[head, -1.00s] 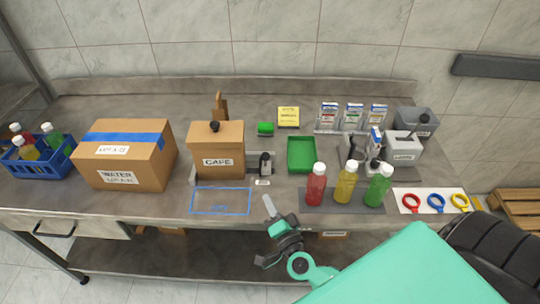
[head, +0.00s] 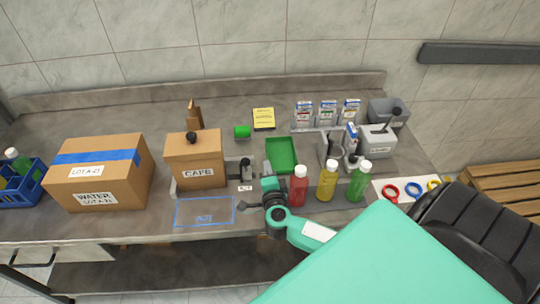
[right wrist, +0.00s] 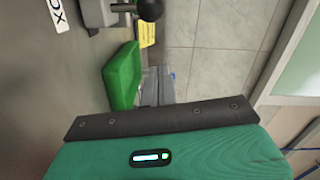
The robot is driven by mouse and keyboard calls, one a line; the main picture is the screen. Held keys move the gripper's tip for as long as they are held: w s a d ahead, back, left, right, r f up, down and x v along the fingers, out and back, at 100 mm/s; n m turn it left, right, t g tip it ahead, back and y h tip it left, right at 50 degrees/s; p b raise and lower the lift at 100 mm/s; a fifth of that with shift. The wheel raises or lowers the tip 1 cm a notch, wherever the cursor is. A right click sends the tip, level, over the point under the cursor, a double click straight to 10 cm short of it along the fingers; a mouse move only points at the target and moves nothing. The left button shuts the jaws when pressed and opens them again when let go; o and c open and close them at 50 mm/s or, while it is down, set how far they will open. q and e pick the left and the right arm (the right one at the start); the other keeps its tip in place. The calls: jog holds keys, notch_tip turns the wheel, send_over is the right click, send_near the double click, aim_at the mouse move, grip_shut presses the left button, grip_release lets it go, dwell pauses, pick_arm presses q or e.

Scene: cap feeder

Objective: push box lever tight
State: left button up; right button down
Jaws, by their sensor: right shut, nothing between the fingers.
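The box lever (head: 246,170) is a dark lever on a grey fixture beside the CAFE carton (head: 194,176). A small white label (head: 245,188) lies in front of it. In the right wrist view, a black ball knob (right wrist: 150,9) on a grey metal part shows at the top edge, with part of a label (right wrist: 60,15) to its left. My right gripper (head: 243,206) is shut and empty, just in front of the label and apart from the lever. Its fingertips are not clear in the right wrist view. My left gripper is out of view.
A green tray (head: 269,166) stands right of the lever. Red (head: 299,188), yellow (head: 326,183) and green (head: 358,184) bottles stand close to the right of my right gripper. A blue taped outline (head: 205,222) marks empty bench at the left.

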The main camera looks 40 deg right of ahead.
jog(key=w, duration=0.1)
jog(key=w+a, duration=0.1)
jog(key=w, duration=0.1)
jog(key=shift+a+f+p, duration=0.25)
jog(key=shift+p, duration=0.1)
jog(key=shift+w+a+f, duration=0.15)
jog(key=shift+w+a, duration=0.15)
jog(key=shift+a, duration=0.15)
jog(key=shift+w+a+p, duration=0.3)
jog(key=shift+w+a, duration=0.15)
jog(key=shift+a, duration=0.3)
jog(key=shift+w+a+p, duration=0.25)
jog(key=shift+w+a, duration=0.2)
jog(key=shift+a, duration=0.35)
jog(key=shift+w+a+p, duration=0.3)
jog(key=shift+w+a, duration=0.15)
jog(key=shift+a, duration=0.3)
